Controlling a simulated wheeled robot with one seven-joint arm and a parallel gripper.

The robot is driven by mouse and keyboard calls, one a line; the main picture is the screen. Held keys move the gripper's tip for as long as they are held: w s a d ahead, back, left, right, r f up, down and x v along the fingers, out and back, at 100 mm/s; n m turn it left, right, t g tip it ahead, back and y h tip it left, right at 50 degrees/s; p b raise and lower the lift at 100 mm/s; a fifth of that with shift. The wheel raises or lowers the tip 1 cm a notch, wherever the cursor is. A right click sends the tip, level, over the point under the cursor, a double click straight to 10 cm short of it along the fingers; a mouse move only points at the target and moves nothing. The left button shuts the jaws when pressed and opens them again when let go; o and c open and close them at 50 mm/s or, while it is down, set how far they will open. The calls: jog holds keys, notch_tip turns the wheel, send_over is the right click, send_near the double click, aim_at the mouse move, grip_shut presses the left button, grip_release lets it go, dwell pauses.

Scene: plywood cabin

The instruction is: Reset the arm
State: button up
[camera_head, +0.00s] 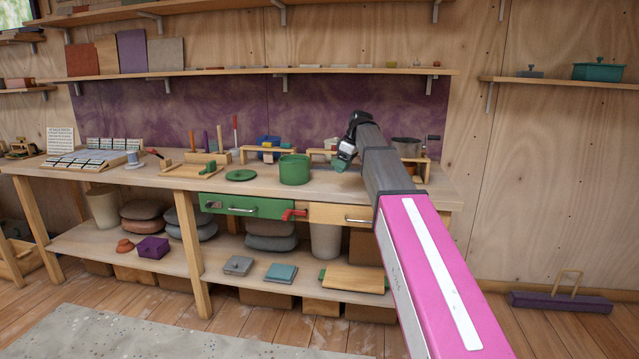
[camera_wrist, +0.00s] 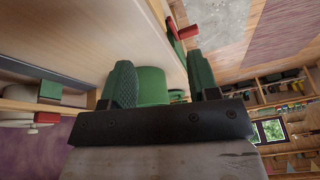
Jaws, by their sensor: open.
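My pink and dark grey arm reaches from the lower right of the head view over the workbench (camera_head: 330,188). My gripper (camera_head: 343,160) is at the arm's far end, above the bench top and to the right of an open green pot (camera_head: 294,170). In the wrist view my gripper (camera_wrist: 162,80) has two green ridged fingers spread apart. The green pot (camera_wrist: 152,88) shows beyond the gap between them, and nothing is seen held.
A green lid (camera_head: 241,175) lies left of the pot. A green drawer (camera_head: 246,206) and a red handle (camera_head: 294,214) are at the bench front. A grey pot (camera_head: 407,147) and small wooden stands are at the back. Shelves (camera_head: 250,71) run above. Open floor lies in front.

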jog(key=s+d+f+m+h, duration=0.15)
jog(key=s+f, duration=0.25)
jog(key=f, duration=0.4)
jog(key=s+d+f+m, duration=0.2)
jog(key=s+f+m, duration=0.15)
jog(key=f, duration=0.35)
jog(key=s+d+f+m, duration=0.15)
jog(key=s+f, duration=0.25)
jog(key=f, duration=0.4)
jog(key=s+d+f+m+h, duration=0.1)
jog(key=s+d+f+m, duration=0.1)
jog(key=s+f, duration=0.6)
jog(key=s+d+f+m+h, duration=0.1)
jog(key=s+d+f+m, duration=0.2)
jog(key=s+f, duration=0.6)
jog(key=s+m, duration=0.1)
jog(key=s, duration=0.2)
jog(key=shift+d+g, duration=0.2)
jog(key=shift+g, duration=0.2)
